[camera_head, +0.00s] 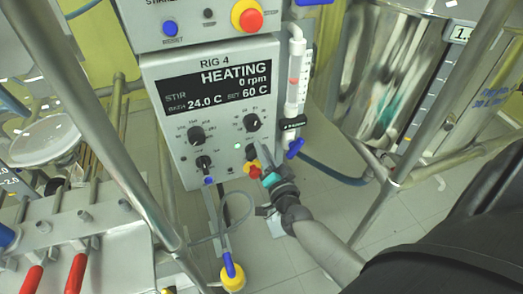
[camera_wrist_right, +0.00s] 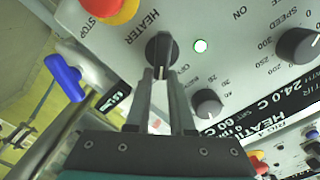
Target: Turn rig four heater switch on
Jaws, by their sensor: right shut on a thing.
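The rig four control box (camera_head: 180,100) stands upright in the head view, its display (camera_head: 220,82) reading HEATING, 0 rpm, bath 24.0 C and set 60 C. The heater switch (camera_wrist_right: 160,47) is a black knob under the HEATER label in the wrist view. Its white mark shows between my fingers. My right gripper (camera_wrist_right: 160,74) is shut on this knob, one finger on each side; it also shows at the box's lower right in the head view (camera_head: 259,160). The green lamp (camera_wrist_right: 201,45) beside the knob is lit. My left gripper is out of view.
A red stop button on yellow (camera_wrist_right: 118,8) sits close to the heater switch. Other black knobs (camera_head: 195,135) are on the panel. A glass tube with a blue valve (camera_head: 296,147) stands right of the box. Metal posts (camera_head: 110,130) cross in front.

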